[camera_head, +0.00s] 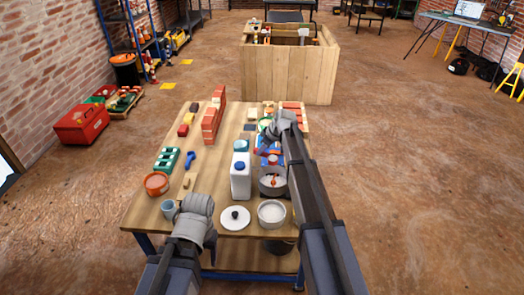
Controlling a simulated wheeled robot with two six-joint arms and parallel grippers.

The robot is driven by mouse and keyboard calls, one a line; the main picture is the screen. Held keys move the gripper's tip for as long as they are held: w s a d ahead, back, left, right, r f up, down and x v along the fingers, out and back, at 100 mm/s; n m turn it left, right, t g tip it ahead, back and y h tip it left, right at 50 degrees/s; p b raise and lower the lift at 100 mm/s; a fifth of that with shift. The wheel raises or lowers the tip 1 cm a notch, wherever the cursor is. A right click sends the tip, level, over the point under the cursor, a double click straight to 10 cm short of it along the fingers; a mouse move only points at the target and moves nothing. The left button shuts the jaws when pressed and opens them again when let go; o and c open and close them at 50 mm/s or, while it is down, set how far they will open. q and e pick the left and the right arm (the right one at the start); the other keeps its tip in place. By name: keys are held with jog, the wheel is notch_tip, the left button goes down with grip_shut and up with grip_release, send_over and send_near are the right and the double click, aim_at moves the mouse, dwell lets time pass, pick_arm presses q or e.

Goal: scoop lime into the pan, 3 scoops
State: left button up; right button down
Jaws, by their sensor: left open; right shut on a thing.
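A round pale tub (271,212) with whitish contents, possibly the lime, stands near the table's front right. A white lid (235,218) with a black knob lies left of it. A dark round vessel with an orange mark (272,184), possibly the pan on a scale, stands just behind the tub. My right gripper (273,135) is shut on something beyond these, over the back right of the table. The held thing is too small and covered to make out.
A white jug (240,178) with a blue cap stands mid-table. A brick wall piece (211,122) stands at the back.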

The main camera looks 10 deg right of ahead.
jog(key=shift+s+f+n+t+b, duration=0.15)
jog(key=shift+s+f+t+b, duration=0.25)
jog(key=shift+t+b, duration=0.7)
jog(key=shift+s+f+n+t+b, duration=0.25)
jog(key=shift+f+t+b, duration=0.35)
jog(key=shift+b, duration=0.8)
jog(key=shift+s+f+n+t+y+b, duration=0.15)
jog(key=shift+s+t+b, duration=0.35)
jog(key=shift+t+b, duration=1.1)
jog(key=shift+s+f+n+t+y+b, duration=0.2)
jog(key=shift+s+t+b, duration=0.45)
jog(key=shift+b, duration=1.75)
jog(key=shift+s+r+n+t+y+b, duration=0.1)
jog(key=shift+s+n+t+b, duration=0.25)
jog(key=shift+t+b, duration=1.3)
jog(key=shift+g+b, duration=0.35)
jog(key=shift+g, duration=0.05)
notch_tip(320, 180, up, 4)
jog(key=p, duration=0.4)
